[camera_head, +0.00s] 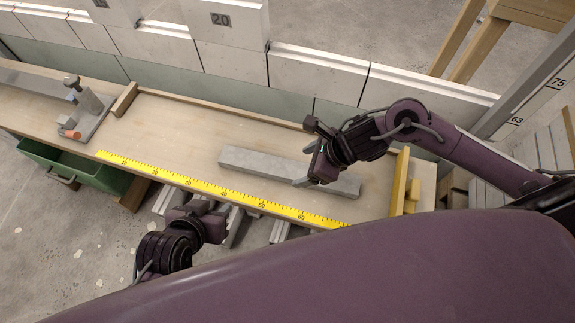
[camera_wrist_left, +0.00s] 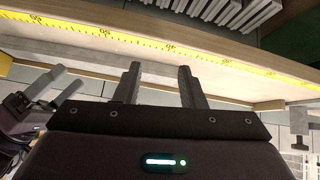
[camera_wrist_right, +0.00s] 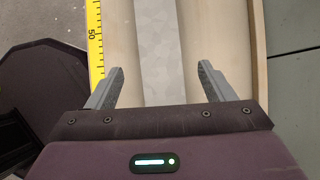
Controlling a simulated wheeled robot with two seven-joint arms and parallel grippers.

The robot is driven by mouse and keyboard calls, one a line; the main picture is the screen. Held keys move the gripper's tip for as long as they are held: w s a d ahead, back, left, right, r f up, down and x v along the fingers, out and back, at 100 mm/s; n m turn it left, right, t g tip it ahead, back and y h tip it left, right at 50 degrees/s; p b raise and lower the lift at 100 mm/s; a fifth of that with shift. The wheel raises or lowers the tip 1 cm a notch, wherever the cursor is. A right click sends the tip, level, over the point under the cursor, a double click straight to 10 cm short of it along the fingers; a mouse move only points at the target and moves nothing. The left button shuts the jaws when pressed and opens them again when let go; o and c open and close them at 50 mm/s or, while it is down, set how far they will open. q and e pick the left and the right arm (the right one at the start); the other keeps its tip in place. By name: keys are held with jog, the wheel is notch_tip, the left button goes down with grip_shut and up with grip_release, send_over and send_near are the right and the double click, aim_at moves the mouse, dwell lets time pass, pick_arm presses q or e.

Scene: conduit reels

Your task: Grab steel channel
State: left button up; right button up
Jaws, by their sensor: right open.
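The steel channel (camera_head: 250,160) is a long grey bar lying flat on the wooden bench, behind the yellow ruler. Its right part is partly hidden by my right gripper (camera_head: 310,160). In the right wrist view the channel (camera_wrist_right: 160,45) runs away from me, between the lines of the fingers of my right gripper (camera_wrist_right: 160,78). That gripper is open, with a gap on each side of the bar; I cannot tell its exact height. My left gripper (camera_head: 215,210) is in front of the bench edge, away from the channel. In the left wrist view my left gripper (camera_wrist_left: 160,68) is open and empty.
The yellow ruler (camera_head: 220,190) runs along the bench's front edge. A clamp-like fixture (camera_head: 90,105) stands on the left of the bench (camera_head: 160,125), with a green drawer (camera_head: 85,175) below. A yellow stop (camera_head: 399,180) is at the right end. White bins (camera_head: 315,75) line the back.

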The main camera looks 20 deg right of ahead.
aim_at(290, 169)
jog(key=x, duration=0.2)
jog(key=b+x, duration=0.1)
jog(key=x, duration=0.1)
jog(key=shift+w+a+f, duration=0.1)
jog(key=shift+w+a, duration=0.25)
jog(key=shift+a, duration=0.1)
jog(key=shift+w+a+f, duration=0.1)
jog(key=shift+f, duration=0.1)
pick_arm(q)
jog(key=w+d+r+t+h, duration=0.1)
jog(key=w+r+t, duration=0.3)
jog(key=w+r, duration=0.2)
jog(key=shift+d+r+t+h, duration=0.2)
jog(key=shift+r+t+h, duration=0.15)
jog(key=shift+r, duration=0.35)
pick_arm(e)
jog(key=shift+c, duration=0.3)
jog(key=shift+r, duration=0.1)
grip_shut()
pick_arm(q)
jog(key=shift+f, duration=0.15)
pick_arm(e)
jog(key=shift+r, duration=0.15)
